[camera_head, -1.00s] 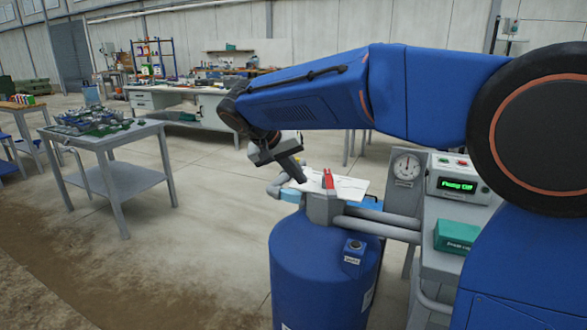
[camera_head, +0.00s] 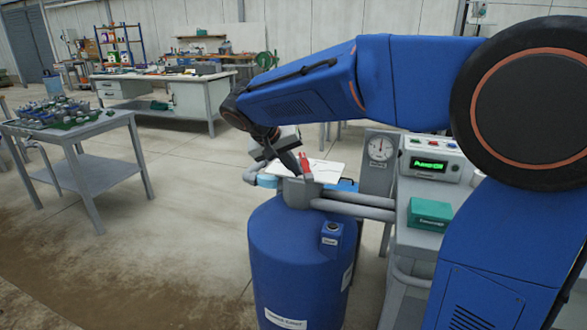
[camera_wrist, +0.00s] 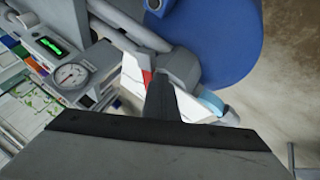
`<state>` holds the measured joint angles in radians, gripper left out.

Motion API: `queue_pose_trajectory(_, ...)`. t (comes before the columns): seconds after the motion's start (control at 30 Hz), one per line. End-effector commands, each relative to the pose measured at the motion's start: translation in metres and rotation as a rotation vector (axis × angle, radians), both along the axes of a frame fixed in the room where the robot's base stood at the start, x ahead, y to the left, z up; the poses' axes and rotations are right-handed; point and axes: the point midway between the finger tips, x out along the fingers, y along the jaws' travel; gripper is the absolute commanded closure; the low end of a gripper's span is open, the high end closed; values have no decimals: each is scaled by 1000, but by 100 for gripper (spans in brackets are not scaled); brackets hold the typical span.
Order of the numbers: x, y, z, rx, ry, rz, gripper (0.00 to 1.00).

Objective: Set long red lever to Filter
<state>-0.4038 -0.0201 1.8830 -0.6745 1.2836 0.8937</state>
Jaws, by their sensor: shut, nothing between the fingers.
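The red lever (camera_head: 304,163) stands on the grey valve head (camera_head: 298,190) on top of the blue tank (camera_head: 300,260), in front of a white label plate (camera_head: 328,172). My gripper (camera_head: 300,172) is shut and empty, with its tip close beside the lever on the left. I cannot tell whether they touch. In the wrist view a small red part of the lever (camera_wrist: 147,77) shows beside my dark fingers (camera_wrist: 160,90), which hide the rest. The plate's markings are too small to read.
A gauge (camera_head: 380,149), a control box with a green display (camera_head: 430,163) and a green box (camera_head: 429,214) stand right of the tank. Grey pipes (camera_head: 355,207) run from the valve to the right. A grey table (camera_head: 75,135) with parts stands at the left; the floor between is clear.

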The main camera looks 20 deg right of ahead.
Motion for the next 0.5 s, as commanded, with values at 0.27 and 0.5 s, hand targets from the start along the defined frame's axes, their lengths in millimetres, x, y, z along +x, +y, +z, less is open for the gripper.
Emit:
queue_pose_trajectory(0.27, -3, -5, 0, 0, -1, 45, 100)
queue_pose_trajectory(0.5, -10, -21, 1, 0, -2, 189, 100)
